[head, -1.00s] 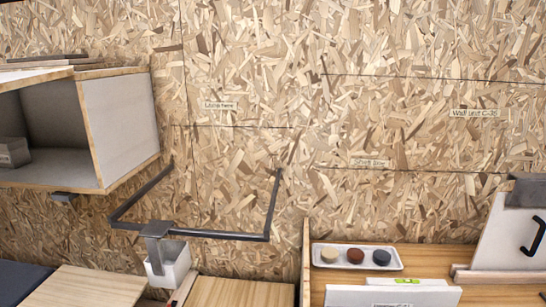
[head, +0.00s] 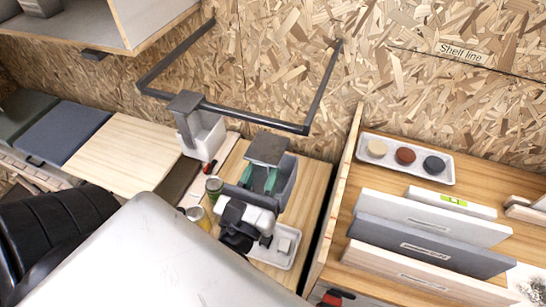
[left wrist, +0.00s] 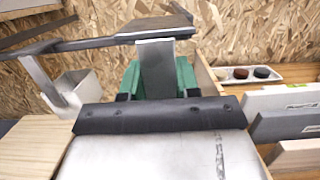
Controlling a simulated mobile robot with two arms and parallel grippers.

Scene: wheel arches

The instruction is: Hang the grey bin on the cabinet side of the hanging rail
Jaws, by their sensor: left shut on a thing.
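The hanging rail (head: 255,118) is a dark U-shaped bar on the chipboard wall; it also shows in the left wrist view (left wrist: 85,44). A white bin (head: 205,137) hangs from its front bar near the cabinet side. The grey bin (head: 288,188), with a dark flat hook on top, is right of the white bin, in front of and below the rail in the head view. My left gripper (head: 258,180), with green fingers, is shut on the grey bin. In the left wrist view, the hook plate (left wrist: 157,27) shows above the green fingers (left wrist: 158,75). My right gripper is not in view.
The cabinet (head: 130,20) is at the upper left. A white tray (head: 447,177) with three round pieces sits on the right-hand shelf, behind upright boards (head: 430,245). Jars (head: 214,186) and a small tray (head: 290,255) stand on the wooden worktop around my left gripper.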

